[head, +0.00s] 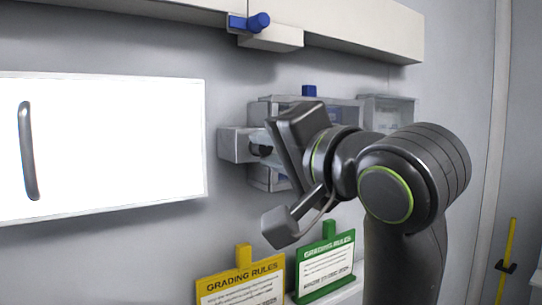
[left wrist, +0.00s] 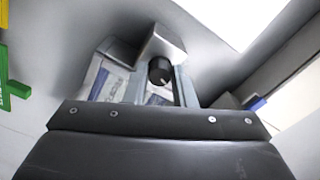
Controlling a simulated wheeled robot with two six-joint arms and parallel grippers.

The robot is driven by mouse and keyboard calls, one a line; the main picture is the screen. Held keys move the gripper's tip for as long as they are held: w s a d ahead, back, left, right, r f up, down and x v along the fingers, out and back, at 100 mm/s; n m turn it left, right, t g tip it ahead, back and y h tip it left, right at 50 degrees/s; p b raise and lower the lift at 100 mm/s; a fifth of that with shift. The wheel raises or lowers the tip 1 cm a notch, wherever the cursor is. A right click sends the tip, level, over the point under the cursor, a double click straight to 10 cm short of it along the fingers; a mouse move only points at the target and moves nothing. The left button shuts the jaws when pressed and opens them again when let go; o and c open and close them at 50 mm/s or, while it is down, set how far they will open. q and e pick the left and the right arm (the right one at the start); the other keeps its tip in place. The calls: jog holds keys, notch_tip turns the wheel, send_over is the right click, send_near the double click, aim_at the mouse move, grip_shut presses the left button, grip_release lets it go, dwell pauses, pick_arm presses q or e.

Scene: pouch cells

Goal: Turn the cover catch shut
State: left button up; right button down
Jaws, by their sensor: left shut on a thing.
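A black round knob (left wrist: 160,70) with a pale pointer mark sits on a grey block (left wrist: 165,45), and I take it to be the cover catch. In the head view the same block (head: 233,145) stands out at the left side of a grey wall box with a clear front (head: 340,105). My left gripper (head: 262,143) is at this block, shut on the knob. Its dark body hides much of the box and most of the knob in the head view. My right gripper is not in view.
A bright white panel (head: 110,140) with a dark elongated shape hangs to the left. A pale ledge with a blue knob (head: 258,21) runs overhead. A yellow sign (head: 240,285) and a green sign (head: 327,265) stand below. A smaller box (head: 390,112) is to the right.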

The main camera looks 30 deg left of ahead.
pick_arm(q)
jog(key=shift+n+b, duration=0.35)
jog(key=shift+n, duration=1.25)
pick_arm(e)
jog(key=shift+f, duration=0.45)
pick_arm(q)
jog(key=o, duration=1)
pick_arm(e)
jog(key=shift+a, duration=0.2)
pick_arm(q)
jog(key=shift+n, duration=0.3)
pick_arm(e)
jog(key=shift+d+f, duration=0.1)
